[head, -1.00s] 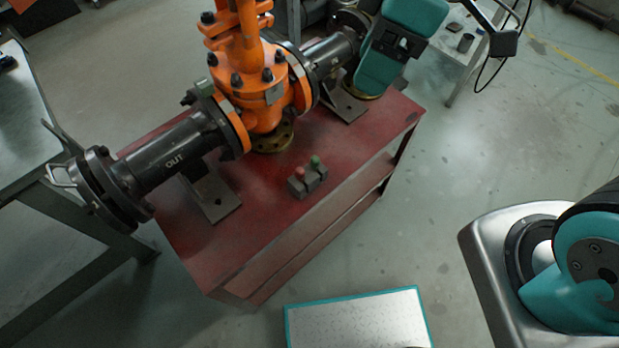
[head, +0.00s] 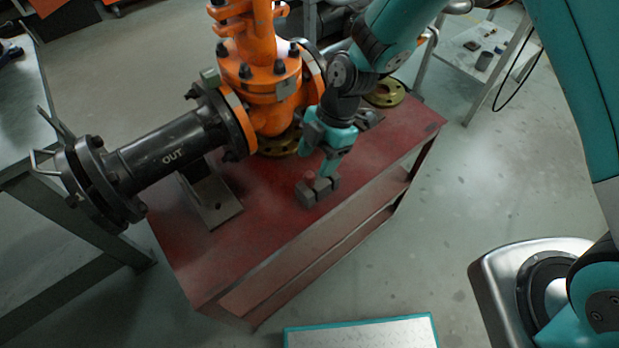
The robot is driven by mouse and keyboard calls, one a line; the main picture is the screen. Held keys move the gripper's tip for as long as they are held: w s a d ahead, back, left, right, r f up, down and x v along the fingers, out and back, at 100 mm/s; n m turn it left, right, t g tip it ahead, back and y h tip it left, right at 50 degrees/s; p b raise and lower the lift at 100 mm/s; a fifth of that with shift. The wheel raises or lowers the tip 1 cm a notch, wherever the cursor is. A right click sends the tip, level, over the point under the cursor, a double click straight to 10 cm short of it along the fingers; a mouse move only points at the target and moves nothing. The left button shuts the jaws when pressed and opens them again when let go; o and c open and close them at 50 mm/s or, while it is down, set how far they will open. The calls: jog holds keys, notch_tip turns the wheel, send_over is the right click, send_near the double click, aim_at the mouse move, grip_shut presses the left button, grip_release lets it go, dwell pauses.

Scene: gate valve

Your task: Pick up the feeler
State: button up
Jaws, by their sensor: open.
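A small grey block (head: 310,195) sits on the red bench top, and a red-topped piece (head: 309,176) stands in it. The green-topped piece beside it is hidden behind my gripper. I cannot tell for sure which piece is the feeler. My gripper (head: 325,174) points down right at the block's right part, its fingers over the place of the green-topped piece. It is open; whether the fingers touch anything is unclear.
The orange gate valve (head: 270,85) with its dark OUT pipe (head: 170,155) stands behind and left of the block. A brass ring (head: 386,93) lies at the bench's back right. The red bench top (head: 220,255) is clear in front.

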aim_at(310, 173)
jog(key=x, duration=0.5)
jog(key=w+p+x, duration=0.1)
jog(key=x, duration=0.1)
jog(key=shift+f, duration=0.4)
jog(key=shift+c, duration=0.2)
jog(key=shift+d, duration=0.1)
jog(key=c, duration=1)
